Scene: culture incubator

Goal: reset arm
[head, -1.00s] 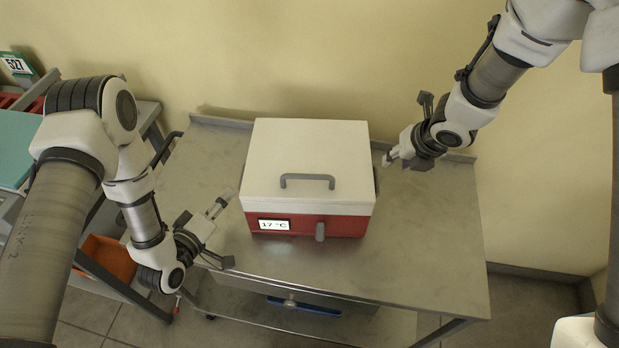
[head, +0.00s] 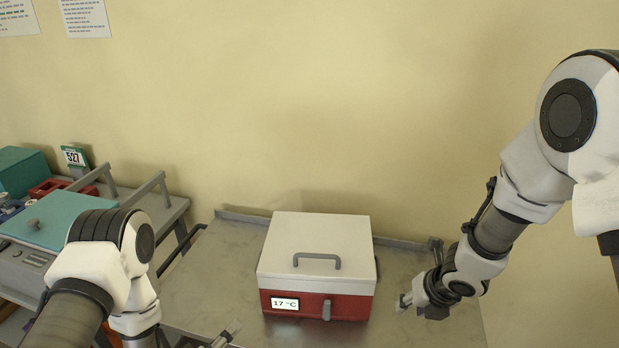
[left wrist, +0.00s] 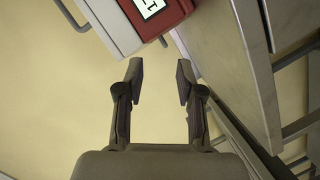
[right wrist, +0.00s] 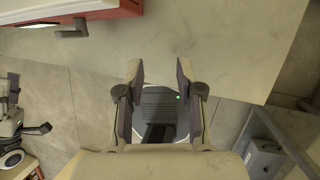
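The incubator box (head: 318,262), with a white lid, grey handle and red base, stands shut on the metal table (head: 205,275). Its display reads 17 °C, and part of it shows in the left wrist view (left wrist: 158,22). My left gripper (left wrist: 160,82) is open and empty; in the head view only a fingertip (head: 226,336) shows clearly, left of the box's front corner, the rest cut off by the bottom edge. My right gripper (right wrist: 160,82) is open and empty; in the head view it is right of the box, apart from it (head: 420,273).
At the left, a bench holds a device with a teal lid (head: 45,218), a 527 sign (head: 74,157) and a red rack (head: 52,188). A plain wall (head: 290,110) rises behind the table. Clear tabletop lies on both sides of the box.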

